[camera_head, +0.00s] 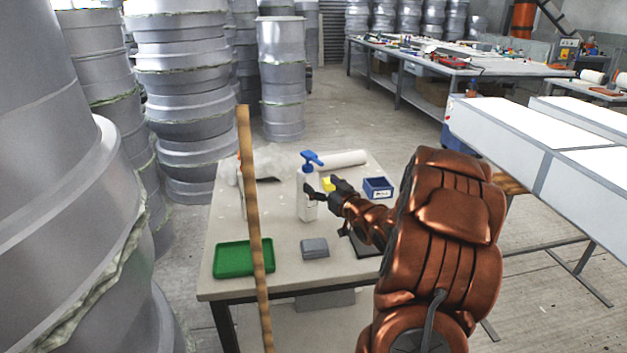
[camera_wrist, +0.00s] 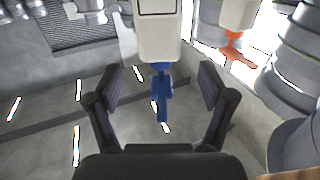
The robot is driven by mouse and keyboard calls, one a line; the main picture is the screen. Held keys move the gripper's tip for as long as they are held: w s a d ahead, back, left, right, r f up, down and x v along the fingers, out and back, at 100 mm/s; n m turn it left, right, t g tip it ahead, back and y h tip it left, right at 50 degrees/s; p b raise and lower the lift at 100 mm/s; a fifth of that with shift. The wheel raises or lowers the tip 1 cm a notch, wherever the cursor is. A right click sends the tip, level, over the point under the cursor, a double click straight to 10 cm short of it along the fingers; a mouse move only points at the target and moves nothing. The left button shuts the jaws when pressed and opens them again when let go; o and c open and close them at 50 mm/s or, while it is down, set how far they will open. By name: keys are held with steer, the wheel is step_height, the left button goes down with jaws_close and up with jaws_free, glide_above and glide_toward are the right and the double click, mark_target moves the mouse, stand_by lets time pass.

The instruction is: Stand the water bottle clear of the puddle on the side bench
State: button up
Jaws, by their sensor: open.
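A white bottle with a blue pump head (camera_head: 307,197) stands upright on the side bench (camera_head: 285,273). My gripper (camera_head: 322,188) is open at its right side, partly in front of it. In the wrist view the bottle (camera_wrist: 159,38) appears upside down, its blue pump between the spread fingers of my gripper (camera_wrist: 160,82); contact cannot be told. A second white bottle with an orange trigger shows in the wrist view (camera_wrist: 237,12); in the head view the wooden stick mostly hides it. Which is the water bottle is unclear. I cannot clearly make out a puddle.
A wooden stick (camera_head: 254,220) rises across the bench's left part. A green tray (camera_head: 232,258), grey block (camera_head: 314,248), blue bin (camera_head: 378,187) and white roll (camera_head: 342,160) lie on the bench. Silver moulds (camera_head: 185,90) stand left. The bench front between tray and block is clear.

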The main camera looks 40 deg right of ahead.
steer(key=shift+s+a, duration=0.15)
steer(key=shift+s, duration=0.95)
steer(key=s+a+f+g, duration=0.2)
steer(key=s+a+g, duration=0.1)
steer(key=a+g, duration=0.1)
steer(key=s+a+f+g+h, duration=0.1)
steer(key=s+a+f+g, duration=0.1)
steer(key=a, duration=0.4)
steer(key=s+a+f+g, duration=0.2)
steer(key=s+a+g, duration=0.1)
steer(key=a+g, duration=0.2)
steer(key=shift+s+a+f+g, duration=0.2)
steer(key=shift+s+a+g, duration=0.1)
steer(key=shift+a, duration=0.1)
steer(key=s+a+g+y, duration=0.1)
steer(key=s+a+g, duration=0.3)
steer(key=s+a, duration=0.6)
steer(key=s+a+n+g+y, duration=0.1)
steer(key=s+a+g, duration=0.4)
steer(key=s+a, duration=0.5)
steer(key=s+r, duration=0.1)
steer(key=s, duration=0.7)
steer(key=shift+s+y, duration=0.3)
steer(key=shift+y, duration=0.1)
